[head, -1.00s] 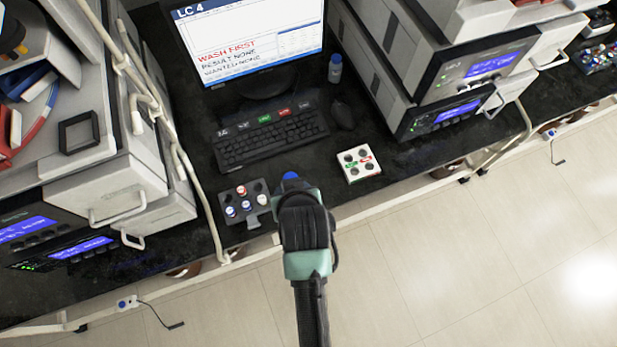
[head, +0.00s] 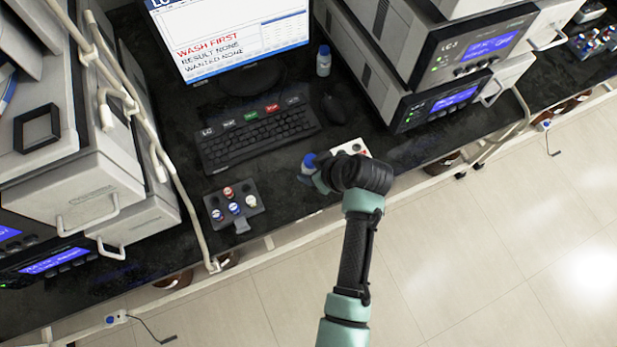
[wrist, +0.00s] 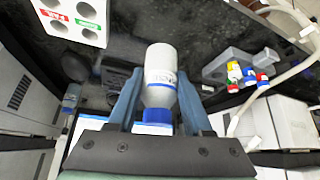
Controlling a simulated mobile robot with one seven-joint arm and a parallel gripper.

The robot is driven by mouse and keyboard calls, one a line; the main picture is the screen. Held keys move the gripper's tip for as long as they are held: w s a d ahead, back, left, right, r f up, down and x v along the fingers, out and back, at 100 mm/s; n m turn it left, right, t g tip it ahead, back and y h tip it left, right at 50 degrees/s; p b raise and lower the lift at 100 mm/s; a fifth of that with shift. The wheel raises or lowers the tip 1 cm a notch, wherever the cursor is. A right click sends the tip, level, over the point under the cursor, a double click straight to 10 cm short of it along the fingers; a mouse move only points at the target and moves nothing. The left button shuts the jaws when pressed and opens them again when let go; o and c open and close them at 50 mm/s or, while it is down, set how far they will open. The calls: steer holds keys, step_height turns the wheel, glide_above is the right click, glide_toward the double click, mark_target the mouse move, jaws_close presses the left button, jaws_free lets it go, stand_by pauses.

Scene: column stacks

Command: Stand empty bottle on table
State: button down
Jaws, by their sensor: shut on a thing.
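A small bottle with a pale body, dark lettering and a blue cap is in my gripper. In the wrist view the bottle (wrist: 160,68) sits between my gripper's (wrist: 160,95) two blue fingers, which are shut on it around its upper part. In the head view its blue cap (head: 309,160) shows beside my gripper (head: 318,172), over the black table (head: 285,207) in front of the keyboard; most of its body is hidden. I cannot tell whether its base touches the table. A similar capped bottle (head: 323,62) stands at the back, right of the monitor.
A grey rack (head: 216,203) with several capped vials is to the left. A white block with holes (head: 361,149) is partly behind my arm. The keyboard (head: 262,141), mouse (head: 334,109) and monitor (head: 230,40) are behind. Instrument stacks flank both sides. Bare table lies between rack and gripper.

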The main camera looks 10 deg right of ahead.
steer(key=shift+f, duration=2.7)
steer(key=shift+f+b, duration=0.2)
steer(key=shift+b, duration=0.1)
steer(key=shift+c, duration=1.6)
jaws_free()
steer(key=shift+r, duration=0.1)
steer(key=shift+r, duration=0.1)
